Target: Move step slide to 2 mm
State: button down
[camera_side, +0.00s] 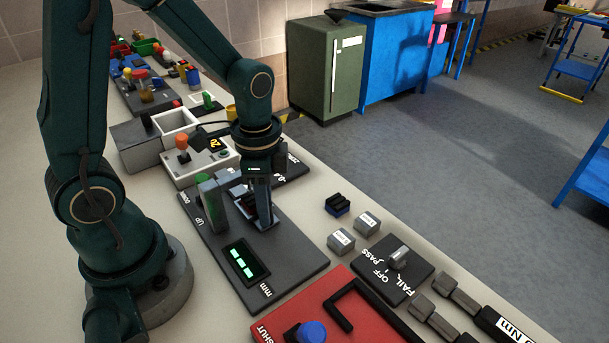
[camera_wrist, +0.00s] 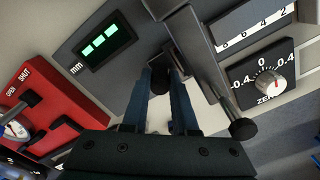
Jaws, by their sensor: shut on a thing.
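The dark slide panel (camera_side: 290,262) lies on the bench, with a small display (camera_side: 243,262) marked "mm". The display (camera_wrist: 104,46) shows green characters that I cannot read clearly. My gripper (camera_side: 265,218) reaches down onto the panel, right of a grey and green upright part (camera_side: 211,203). In the wrist view the two blue fingers of my gripper (camera_wrist: 172,80) are shut on a dark knob of the step slide (camera_wrist: 172,58). The fingers hide part of the knob and its track.
A red panel (camera_side: 340,290) marked "SHUT" lies in front, beside a PASS/OFF/FAIL switch (camera_side: 398,260). Small grey blocks (camera_side: 341,241) lie to the right. A zero dial (camera_wrist: 268,83) and a grey bar with a dark end (camera_wrist: 242,128) are close to the gripper in the wrist view.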

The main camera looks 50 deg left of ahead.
jog(key=shift+d, duration=0.1)
jog(key=d, duration=0.8)
jog(key=c, duration=1)
grip_release()
notch_tip(320, 180, up, 5)
jog(key=shift+r, duration=0.1)
